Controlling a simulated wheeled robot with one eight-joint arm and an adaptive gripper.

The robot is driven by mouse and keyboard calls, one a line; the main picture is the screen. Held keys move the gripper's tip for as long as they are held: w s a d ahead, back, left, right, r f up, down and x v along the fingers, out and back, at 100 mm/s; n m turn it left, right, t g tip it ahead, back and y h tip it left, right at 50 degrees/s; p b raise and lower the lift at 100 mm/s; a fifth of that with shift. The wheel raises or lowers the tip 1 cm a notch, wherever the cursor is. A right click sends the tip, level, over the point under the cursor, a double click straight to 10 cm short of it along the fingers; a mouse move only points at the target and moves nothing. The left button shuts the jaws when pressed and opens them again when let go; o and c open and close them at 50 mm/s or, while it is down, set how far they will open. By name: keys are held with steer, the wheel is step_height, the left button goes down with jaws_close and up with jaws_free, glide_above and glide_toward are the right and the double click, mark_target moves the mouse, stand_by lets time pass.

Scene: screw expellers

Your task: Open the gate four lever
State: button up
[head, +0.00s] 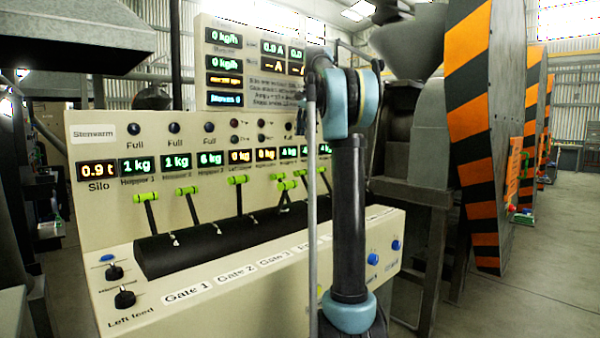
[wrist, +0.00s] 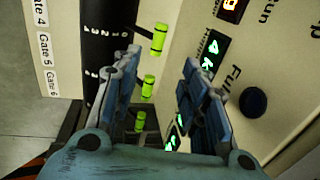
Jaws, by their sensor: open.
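A row of levers with bright green handles rises from a black ribbed cylinder (head: 200,240) on the cream console. In the head view, handles stand above Gate 1 (head: 145,197), Gate 2 (head: 187,190) and Gate 3 (head: 238,180). Farther right, the handles crowd together, one of them lower (head: 287,185), and I cannot tell which is gate four. My gripper (wrist: 160,75) is open in the wrist view, with green handles (wrist: 148,87) (wrist: 158,40) showing between and beyond its fingers. No grip shows. The gripper is hidden behind my arm in the head view. The Gate 4 label (wrist: 40,12) is at upper left.
The console's upright panel (head: 90,190) carries lit hopper displays and dark knobs. Its front ledge has two black knobs (head: 125,299) at left and blue buttons (head: 373,258) at right. Orange-and-black striped machines (head: 467,90) stand at right. Open floor (head: 540,260) lies beyond.

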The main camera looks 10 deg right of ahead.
steer(key=f, duration=0.5)
steer(key=w+a+f, duration=0.1)
steer(key=f, duration=0.4)
steer(key=w+f, duration=0.1)
steer(key=f, duration=0.4)
steer(key=shift+w+a+f, duration=0.25)
steer(key=shift+a+f, duration=0.1)
steer(key=shift+c, duration=0.2)
jaws_close()
